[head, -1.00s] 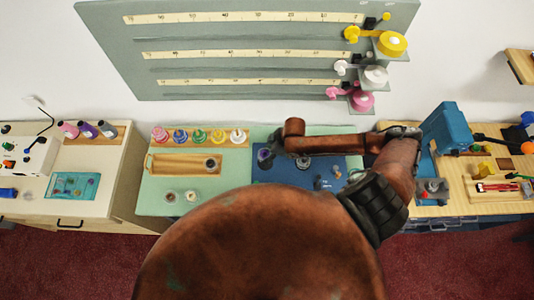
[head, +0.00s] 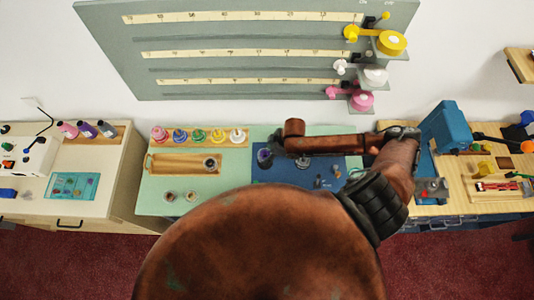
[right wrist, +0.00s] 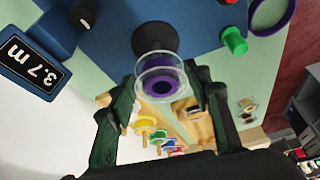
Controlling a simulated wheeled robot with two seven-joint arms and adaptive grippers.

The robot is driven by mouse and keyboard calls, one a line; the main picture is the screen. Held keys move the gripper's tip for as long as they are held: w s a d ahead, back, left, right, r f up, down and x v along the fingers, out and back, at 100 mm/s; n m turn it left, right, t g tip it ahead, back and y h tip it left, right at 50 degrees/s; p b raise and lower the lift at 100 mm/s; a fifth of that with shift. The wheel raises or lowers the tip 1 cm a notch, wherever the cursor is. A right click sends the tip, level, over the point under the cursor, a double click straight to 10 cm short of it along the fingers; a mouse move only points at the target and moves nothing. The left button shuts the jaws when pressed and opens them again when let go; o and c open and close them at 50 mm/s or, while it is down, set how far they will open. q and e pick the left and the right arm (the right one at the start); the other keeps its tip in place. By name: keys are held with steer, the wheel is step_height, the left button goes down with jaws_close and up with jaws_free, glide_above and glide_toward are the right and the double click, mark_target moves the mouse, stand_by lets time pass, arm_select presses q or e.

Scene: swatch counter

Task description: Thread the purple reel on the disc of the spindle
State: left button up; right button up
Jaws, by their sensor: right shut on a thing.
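The purple reel (right wrist: 160,84), with clear flanges around a purple core, sits between the fingertips of my right gripper (right wrist: 161,84) in the right wrist view. The gripper is shut on it. A dark round disc (right wrist: 155,37) on the blue base lies just beyond the reel. The reel overlaps its near edge in the picture; I cannot tell whether they touch. In the head view the purple reel (head: 265,158) shows near the left edge of the blue base, with the grey disc (head: 302,162) to its right. My arm hides much of the gripper there. My left gripper is not in view.
A display reading 3.7 m (right wrist: 32,66), a green knob (right wrist: 233,41) and a purple ring (right wrist: 272,14) surround the disc. A row of coloured reels (head: 200,137) and a wooden tray (head: 165,164) stand to the left.

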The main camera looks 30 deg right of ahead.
steer(key=shift+f, duration=0.15)
stand_by(0.5)
steer(key=shift+f+b, duration=0.6)
steer(key=shift+f, duration=0.45)
steer(key=shift+f, duration=0.1)
steer(key=o, duration=1.2)
steer(key=shift+c, duration=0.2)
